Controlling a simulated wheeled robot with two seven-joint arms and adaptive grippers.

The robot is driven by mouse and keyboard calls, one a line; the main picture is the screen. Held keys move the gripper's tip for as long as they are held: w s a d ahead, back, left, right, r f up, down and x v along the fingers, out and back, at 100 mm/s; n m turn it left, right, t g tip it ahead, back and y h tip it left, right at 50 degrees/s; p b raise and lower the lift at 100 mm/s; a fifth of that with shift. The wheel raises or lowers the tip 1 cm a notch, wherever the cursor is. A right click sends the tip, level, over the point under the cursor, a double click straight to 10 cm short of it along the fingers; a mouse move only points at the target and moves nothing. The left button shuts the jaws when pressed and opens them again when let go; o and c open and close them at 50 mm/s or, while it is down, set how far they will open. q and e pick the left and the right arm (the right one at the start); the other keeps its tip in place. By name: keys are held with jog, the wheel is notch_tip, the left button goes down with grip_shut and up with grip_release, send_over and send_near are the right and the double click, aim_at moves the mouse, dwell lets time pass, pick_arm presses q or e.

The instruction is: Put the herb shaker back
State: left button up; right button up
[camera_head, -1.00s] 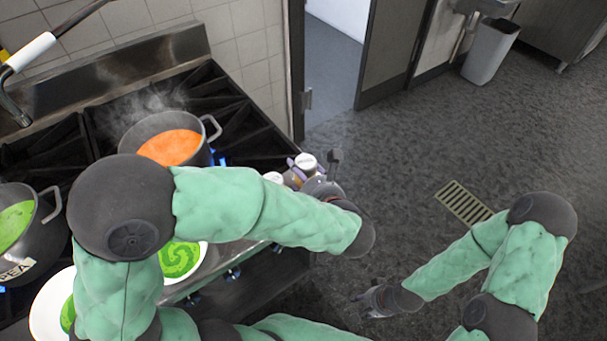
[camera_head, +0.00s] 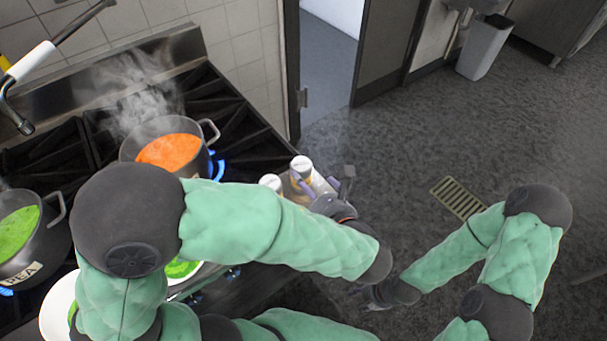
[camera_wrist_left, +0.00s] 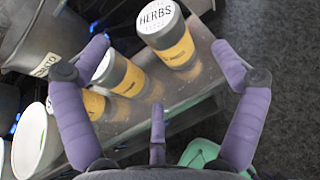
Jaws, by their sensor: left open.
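The herb shaker (camera_wrist_left: 180,50), with a white "HERBS" lid and yellow label, stands upright at the end of a narrow metal ledge in the left wrist view. In the head view its white lid (camera_head: 301,163) shows by the stove's right corner. My left gripper (camera_wrist_left: 161,48) is open, its purple fingers spread wide on either side, with the shaker ahead of and between the fingertips, apart from them. In the head view this gripper (camera_head: 325,188) is partly hidden by its wrist. My right gripper (camera_head: 374,296) hangs low over the floor, small and dark, its jaws unclear.
Two similar shakers (camera_wrist_left: 120,74) (camera_wrist_left: 94,103) stand along the ledge (camera_wrist_left: 140,118) beside the herb shaker. A steaming pot of orange soup (camera_head: 168,151) and a pot of green soup (camera_head: 17,230) sit on the stove. Floor to the right is open.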

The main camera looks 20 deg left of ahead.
pick_arm(q)
jog(key=shift+p+v, duration=0.75)
jog(key=shift+v, duration=1.95)
